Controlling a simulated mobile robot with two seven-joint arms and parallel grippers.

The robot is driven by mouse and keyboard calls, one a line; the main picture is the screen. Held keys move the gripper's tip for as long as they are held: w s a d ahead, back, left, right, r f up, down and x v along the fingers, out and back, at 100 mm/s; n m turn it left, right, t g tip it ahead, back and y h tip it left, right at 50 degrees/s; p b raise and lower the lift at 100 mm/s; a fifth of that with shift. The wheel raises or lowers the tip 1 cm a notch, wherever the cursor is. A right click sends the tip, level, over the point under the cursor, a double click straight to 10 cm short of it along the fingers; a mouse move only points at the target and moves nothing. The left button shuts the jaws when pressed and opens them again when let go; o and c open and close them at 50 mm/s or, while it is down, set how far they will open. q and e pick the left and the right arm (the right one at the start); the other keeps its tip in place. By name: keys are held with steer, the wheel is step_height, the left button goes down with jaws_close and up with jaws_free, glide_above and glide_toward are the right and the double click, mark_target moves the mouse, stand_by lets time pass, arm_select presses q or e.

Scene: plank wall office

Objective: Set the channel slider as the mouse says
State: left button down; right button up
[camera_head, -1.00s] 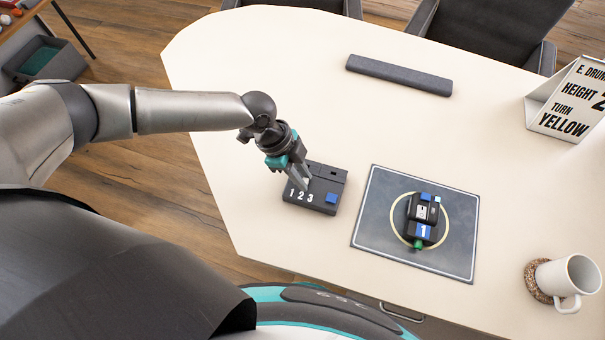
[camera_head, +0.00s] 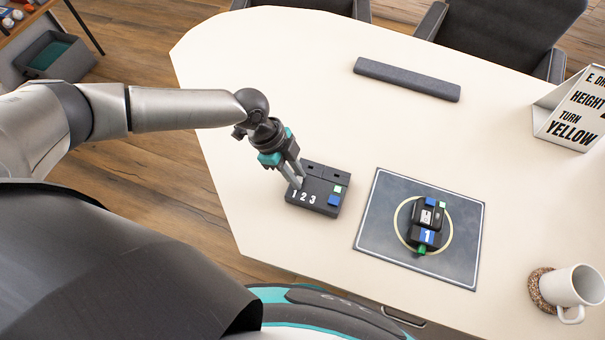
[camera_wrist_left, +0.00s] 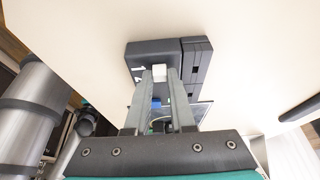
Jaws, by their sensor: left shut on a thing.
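A dark channel box (camera_head: 322,174) marked 1 2 3 lies on the table, with a blue square and a pale green square at its right end. My left gripper (camera_head: 297,184) points down onto it, its fingertips just above the 1. It is shut on the pale slider knob, which shows between the fingertips in the left wrist view (camera_wrist_left: 158,72); the head view hides the knob. The black mouse (camera_head: 428,217) sits on a dark mat (camera_head: 375,230) inside a pale ring; its blue label reads 1. My right gripper is out of view.
A mug (camera_head: 572,287) stands on a cork coaster (camera_head: 538,292) at the right. A sign (camera_head: 572,110) with large print stands at the far right. A dark grey bar (camera_head: 407,78) lies at the back. The table between bar and box is clear.

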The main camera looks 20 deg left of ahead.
arm_select(q)
steer(key=c, duration=0.8)
jaws_free()
steer(key=shift+o, duration=0.2)
steer(key=shift+r, duration=0.1)
steer(key=p+v, duration=0.2)
steer(key=v, duration=1.3)
steer(key=shift+w+a, duration=0.1)
